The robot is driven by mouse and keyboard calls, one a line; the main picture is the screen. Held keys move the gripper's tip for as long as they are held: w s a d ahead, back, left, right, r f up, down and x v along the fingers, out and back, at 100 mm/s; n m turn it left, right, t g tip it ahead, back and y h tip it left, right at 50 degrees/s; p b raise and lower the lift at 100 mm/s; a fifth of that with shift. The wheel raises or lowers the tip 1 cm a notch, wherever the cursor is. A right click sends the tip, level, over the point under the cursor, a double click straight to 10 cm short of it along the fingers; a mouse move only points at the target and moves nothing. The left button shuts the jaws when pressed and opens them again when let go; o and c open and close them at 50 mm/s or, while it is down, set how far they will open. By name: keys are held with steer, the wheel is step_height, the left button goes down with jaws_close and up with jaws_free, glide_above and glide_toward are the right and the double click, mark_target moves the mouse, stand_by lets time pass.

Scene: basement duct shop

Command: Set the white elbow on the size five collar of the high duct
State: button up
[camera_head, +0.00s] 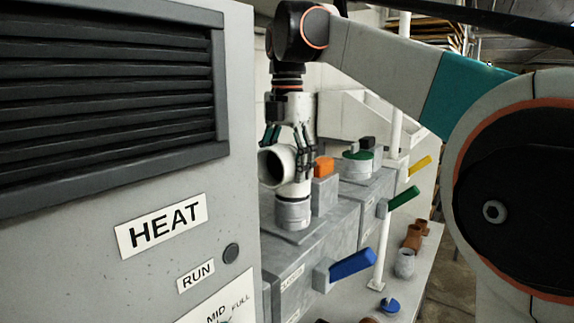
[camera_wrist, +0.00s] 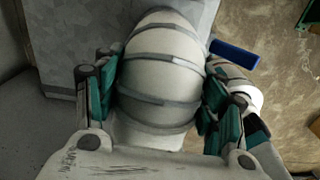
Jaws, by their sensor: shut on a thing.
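My gripper (camera_head: 287,140) is shut on the white elbow (camera_head: 298,182), its teal-padded fingers on either side. In the head view the elbow's round mouth faces left and its other end points down. The elbow is at a grey round collar (camera_head: 293,214) on top of the grey high duct (camera_head: 330,228). The two look in line and close to touching; I cannot tell if the elbow is fully seated. In the wrist view the banded white elbow (camera_wrist: 162,75) fills the space between the fingers (camera_wrist: 160,100) and hides the collar. The collar's size mark is not readable.
A grey heater cabinet (camera_head: 90,245) marked HEAT stands close on the left. An orange-topped block (camera_head: 324,167) is just right of the elbow. A green-ringed collar (camera_head: 358,168) is farther back. Blue (camera_head: 352,264), green (camera_head: 404,198) and yellow (camera_head: 420,165) levers stick out along the duct's right side.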

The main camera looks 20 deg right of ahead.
steer(key=shift+f+b, duration=0.35)
steer(key=shift+f, duration=0.25)
steer(key=o, duration=0.9)
steer(key=shift+r, duration=0.15)
steer(key=shift+r+p, duration=4.7)
steer(key=shift+r, duration=0.75)
steer(key=shift+f, duration=0.1)
